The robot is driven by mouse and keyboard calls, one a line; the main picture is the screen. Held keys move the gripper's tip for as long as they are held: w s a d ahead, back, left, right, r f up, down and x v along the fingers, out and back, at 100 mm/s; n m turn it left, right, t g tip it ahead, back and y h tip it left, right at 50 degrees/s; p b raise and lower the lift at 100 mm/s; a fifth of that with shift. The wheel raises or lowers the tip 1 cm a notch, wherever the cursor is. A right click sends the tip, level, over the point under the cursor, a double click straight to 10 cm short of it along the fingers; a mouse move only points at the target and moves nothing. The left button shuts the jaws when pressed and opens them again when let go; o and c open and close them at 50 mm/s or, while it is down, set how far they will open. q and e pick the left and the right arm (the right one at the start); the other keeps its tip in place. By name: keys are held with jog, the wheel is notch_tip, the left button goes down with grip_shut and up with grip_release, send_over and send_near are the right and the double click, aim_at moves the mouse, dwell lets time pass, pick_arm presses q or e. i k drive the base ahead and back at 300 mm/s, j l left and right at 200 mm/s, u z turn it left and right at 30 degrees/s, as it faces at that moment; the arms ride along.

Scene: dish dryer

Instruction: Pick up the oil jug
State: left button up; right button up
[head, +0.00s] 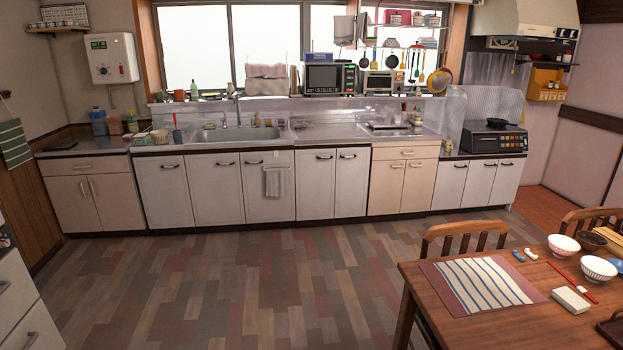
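I cannot tell for certain which item is the oil jug, as the bottles and containers are small at this distance. A bluish jug-like container (98,121) stands at the back of the far left counter. A greenish bottle (132,121) stands to its right. A small bottle (194,90) stands on the window ledge. Small items (417,119) stand on the counter by the stove. Neither of my grippers is in view.
Open wooden floor (230,285) lies between me and the cabinets (215,188). A dining table (455,325) with bowls and a striped mat (480,284) is at the lower right, with chairs behind it. White drawers (25,305) stand at the lower left.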

aim_at(449, 147)
jog(key=i+j+u, duration=0.15)
jog(key=i, duration=1.5)
jog(key=i+z, duration=0.1)
jog(key=i, duration=0.75)
jog(key=i+j+z, duration=0.1)
jog(key=i, duration=0.7)
jog(key=i+l+z, duration=0.2)
jog(key=i+z, duration=0.25)
jog(key=i, duration=0.15)
jog(key=i+z, duration=0.5)
jog(key=i+j+z, duration=0.3)
jog(key=i+z, duration=0.15)
jog(key=i, duration=0.25)
